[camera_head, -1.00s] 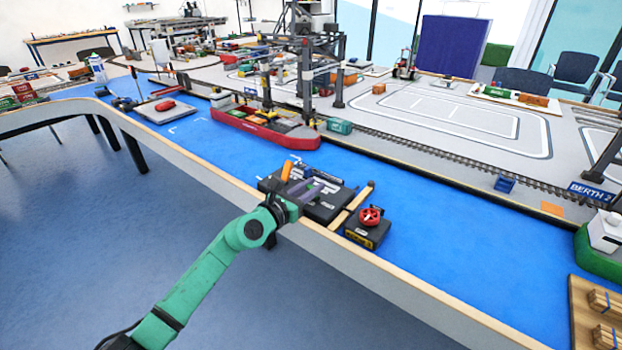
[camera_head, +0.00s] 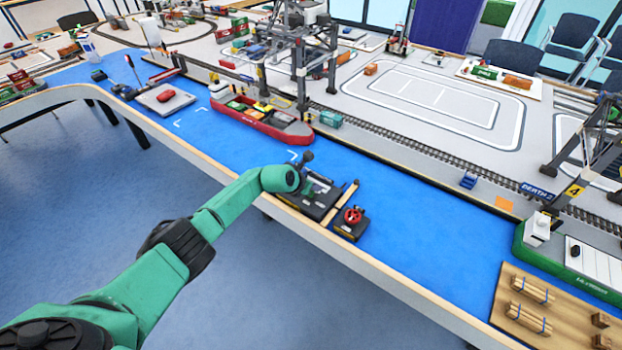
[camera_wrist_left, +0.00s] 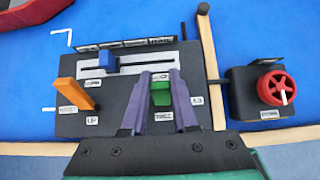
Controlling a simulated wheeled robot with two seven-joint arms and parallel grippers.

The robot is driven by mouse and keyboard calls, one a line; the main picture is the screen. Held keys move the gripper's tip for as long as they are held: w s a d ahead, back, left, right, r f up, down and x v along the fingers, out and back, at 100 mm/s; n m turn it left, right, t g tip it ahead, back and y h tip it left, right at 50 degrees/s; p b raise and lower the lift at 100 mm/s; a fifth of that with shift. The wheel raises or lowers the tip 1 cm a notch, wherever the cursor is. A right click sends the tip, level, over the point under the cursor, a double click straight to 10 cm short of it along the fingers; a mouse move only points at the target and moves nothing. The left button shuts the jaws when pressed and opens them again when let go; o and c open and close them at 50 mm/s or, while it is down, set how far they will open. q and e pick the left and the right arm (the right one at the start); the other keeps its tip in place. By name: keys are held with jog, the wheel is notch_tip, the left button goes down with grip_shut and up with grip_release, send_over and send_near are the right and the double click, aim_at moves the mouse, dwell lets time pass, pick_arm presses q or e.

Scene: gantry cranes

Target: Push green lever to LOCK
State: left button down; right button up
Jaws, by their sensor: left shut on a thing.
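The green lever (camera_wrist_left: 161,92) shows between the two purple fingers of my left gripper (camera_wrist_left: 161,80) in the left wrist view. The fingers are shut on it, and they hide much of it and part of its label. It stands on a black control panel (camera_wrist_left: 120,115) with an orange lever (camera_wrist_left: 75,92) at its left and a blue slider (camera_wrist_left: 107,61) in a slot behind. In the head view my left arm reaches over this panel (camera_head: 325,204) at the table's edge and hides part of it. The LOCK label cannot be read. My right gripper is not in view.
A black box with a red wheel (camera_wrist_left: 277,87) stands right of the panel, past a wooden bar (camera_wrist_left: 212,65). A red ship (camera_head: 262,124) and a gantry crane (camera_head: 300,60) are behind. Blue table surface (camera_head: 430,225) is free at the right.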

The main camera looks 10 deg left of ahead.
pick_arm(q)
jog(key=shift+w+d+f+g+y+b, duration=0.2)
jog(key=shift+w+g+y+b, duration=0.15)
jog(key=shift+g+b, duration=0.35)
jog(key=c, duration=0.7)
grip_release()
jog(key=p+v, duration=0.3)
jog(key=v, duration=0.2)
jog(key=shift+w+a+r+p, duration=0.15)
jog(key=shift+r+p, duration=0.1)
jog(key=shift+p, duration=0.15)
jog(key=shift+v, duration=4.6)
